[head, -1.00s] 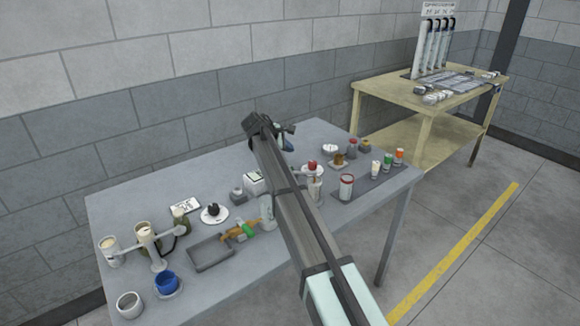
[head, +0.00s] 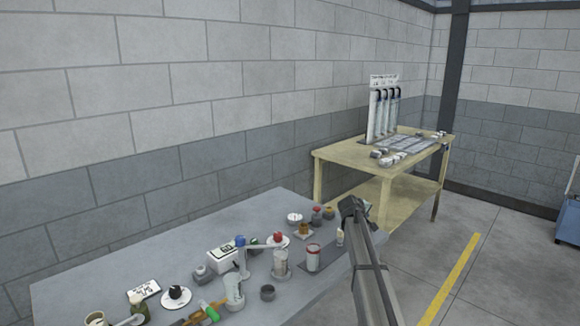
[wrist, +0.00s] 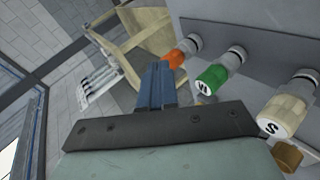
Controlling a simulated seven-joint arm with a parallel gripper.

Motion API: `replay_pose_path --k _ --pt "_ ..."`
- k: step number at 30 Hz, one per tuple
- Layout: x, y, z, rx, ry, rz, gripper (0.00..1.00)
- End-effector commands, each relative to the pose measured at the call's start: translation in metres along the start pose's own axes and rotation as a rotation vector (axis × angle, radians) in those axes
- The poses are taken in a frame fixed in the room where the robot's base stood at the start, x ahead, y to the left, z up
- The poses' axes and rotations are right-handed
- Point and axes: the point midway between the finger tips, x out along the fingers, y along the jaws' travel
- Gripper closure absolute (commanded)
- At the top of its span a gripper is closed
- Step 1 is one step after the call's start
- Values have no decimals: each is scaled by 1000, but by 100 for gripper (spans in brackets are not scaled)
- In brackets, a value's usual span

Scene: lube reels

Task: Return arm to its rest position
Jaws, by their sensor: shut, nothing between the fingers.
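My arm reaches up from the lower right in the head view, and its far end with my gripper (head: 352,208) is over the right end of the grey table (head: 120,258). In the wrist view my gripper's two blue-grey fingers (wrist: 156,84) lie together, shut, with nothing between them. Close to them stand small bottles on the table: one with an orange cap (wrist: 182,52), one with a green cap (wrist: 211,80) and one with a cream cap (wrist: 282,116). The fingers look apart from them, though the gap is hard to judge.
The grey table holds many small items, including a red-rimmed cup (head: 313,258), a white box (head: 222,258) and a black-knobbed white dish (head: 175,296). A wooden bench (head: 345,158) with upright dispensers (head: 383,112) stands behind.

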Motion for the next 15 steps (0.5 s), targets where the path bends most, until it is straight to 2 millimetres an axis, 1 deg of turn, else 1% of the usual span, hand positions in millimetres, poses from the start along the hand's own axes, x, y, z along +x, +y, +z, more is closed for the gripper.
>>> replay_pose_path --k 1,3,5,6,7,8,9,11,14,15 --pt "10 11 25 54 -2 12 100" --pt "23 20 52 126 -1 25 100" --pt "34 21 76 186 -2 28 100" --pt "40 19 94 227 -7 26 100" --pt "45 14 106 254 -10 22 100" --pt "49 7 117 279 -15 15 100" --pt "54 -5 129 306 -23 1 100" --pt "59 -26 144 336 -37 -23 100" --pt "65 -66 165 372 -67 -70 100" --pt "66 -85 173 381 -82 -92 100"
